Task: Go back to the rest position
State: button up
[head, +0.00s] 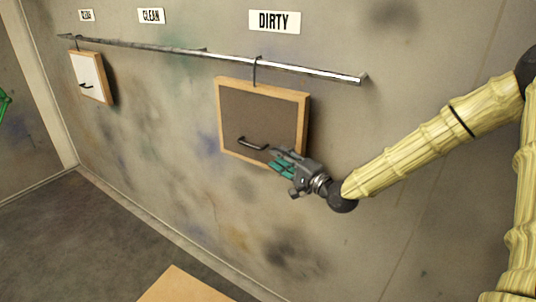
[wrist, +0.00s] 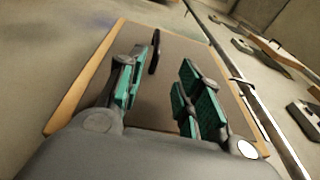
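My gripper (head: 277,160) is in front of the lower right part of a grey-brown panel with a wooden frame (head: 221,118). The panel hangs by a hook from the rail under the DIRTY sign, with a dark handle (head: 252,144) on its face. The gripper is to the right of the handle and apart from it. In the wrist view, its green-padded fingers (wrist: 163,78) are spread with nothing between them. The handle (wrist: 155,52) shows beyond the left finger there. Whether the fingers touch the panel I cannot tell.
A metal rail (head: 205,51) runs along the stained wall under the DIRTY (head: 274,21) and CLEAN (head: 151,16) signs and a small third sign. A white framed panel (head: 88,72) with a handle hangs at its left end. A tan surface (head: 185,286) is at the bottom. The left floor is clear.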

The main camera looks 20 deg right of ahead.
jog(key=v, duration=0.6)
jog(key=s+a+f+n+g+h, duration=0.1)
jog(key=s+a+f+n+g, duration=0.15)
jog(key=s+f, duration=0.45)
jog(key=s+a+f+n+g+h, duration=0.1)
jog(key=s+a+f+g, duration=0.15)
jog(key=f, duration=0.85)
jog(key=s+a+f+n+g+h, duration=0.2)
jog(key=s+a+f+g, duration=0.15)
jog(key=f, duration=0.55)
jog(key=s+f+n+g+h, duration=0.1)
jog(key=s+f, duration=0.4)
jog(key=s, duration=0.5)
jog(key=s+f+n+g+h, duration=0.1)
jog(key=s+f+n+g, duration=0.2)
jog(key=s, duration=0.7)
jog(key=s+f+n+g+h, duration=0.2)
jog(key=s+f+n+g, duration=0.1)
jog(key=s+f, duration=0.5)
jog(key=s+g, duration=0.1)
jog(key=s, duration=0.2)
jog(key=shift+a, duration=0.15)
